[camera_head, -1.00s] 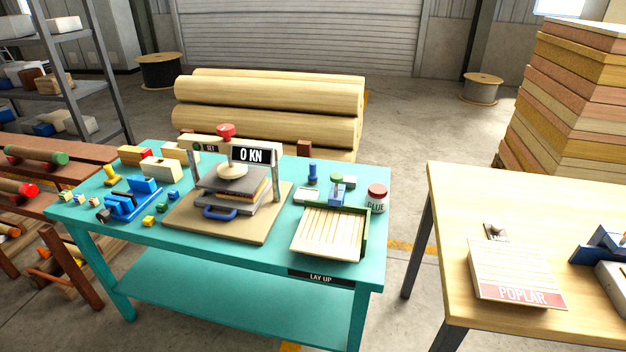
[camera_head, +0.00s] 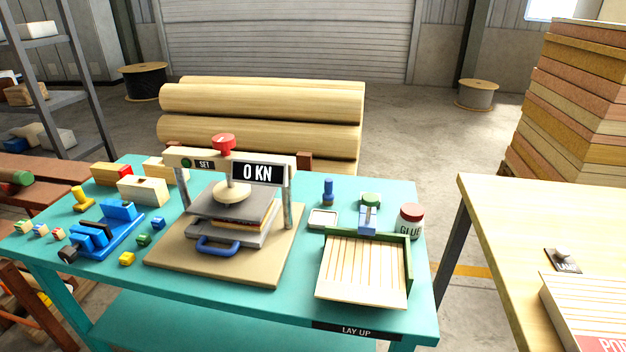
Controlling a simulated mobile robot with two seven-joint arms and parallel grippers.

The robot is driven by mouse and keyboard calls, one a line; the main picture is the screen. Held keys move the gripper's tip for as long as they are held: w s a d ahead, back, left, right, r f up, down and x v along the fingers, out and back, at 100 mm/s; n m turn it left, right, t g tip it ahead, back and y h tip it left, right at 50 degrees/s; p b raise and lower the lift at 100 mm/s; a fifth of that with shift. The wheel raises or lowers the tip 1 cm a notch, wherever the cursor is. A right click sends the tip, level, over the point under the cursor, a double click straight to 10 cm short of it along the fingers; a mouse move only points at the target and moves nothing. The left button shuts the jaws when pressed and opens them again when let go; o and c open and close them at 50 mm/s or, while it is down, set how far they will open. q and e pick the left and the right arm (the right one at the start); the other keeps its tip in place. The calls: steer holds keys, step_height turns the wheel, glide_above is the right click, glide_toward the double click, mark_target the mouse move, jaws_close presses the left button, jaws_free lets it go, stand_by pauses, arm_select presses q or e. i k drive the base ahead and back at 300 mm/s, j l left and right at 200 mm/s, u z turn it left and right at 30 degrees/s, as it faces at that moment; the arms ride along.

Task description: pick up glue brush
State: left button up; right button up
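No item is clearly labelled as the glue brush. A small upright blue piece (camera_head: 328,192) stands at the back right of the teal table and may be it, but it is too small to be sure. A pale shallow tray (camera_head: 322,219) lies just in front of it. A light-blue block (camera_head: 367,217) stands to its right, with a round green-topped piece (camera_head: 371,199) behind it. Neither of my grippers is in view.
The teal table (camera_head: 295,308) also holds a press (camera_head: 275,255) with a 0 KN display, a slatted lay-up tray (camera_head: 362,270) and a blue fixture (camera_head: 112,240) with several small blocks. A wooden table (camera_head: 510,240) stands at right, across a floor gap. Logs (camera_head: 260,105) lie behind.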

mark_target(327, 197)
steer(key=i+j+z, duration=0.25)
steer(key=z, duration=0.25)
steer(key=i+j+z, duration=0.25)
steer(key=z, duration=0.25)
steer(key=j, duration=0.1)
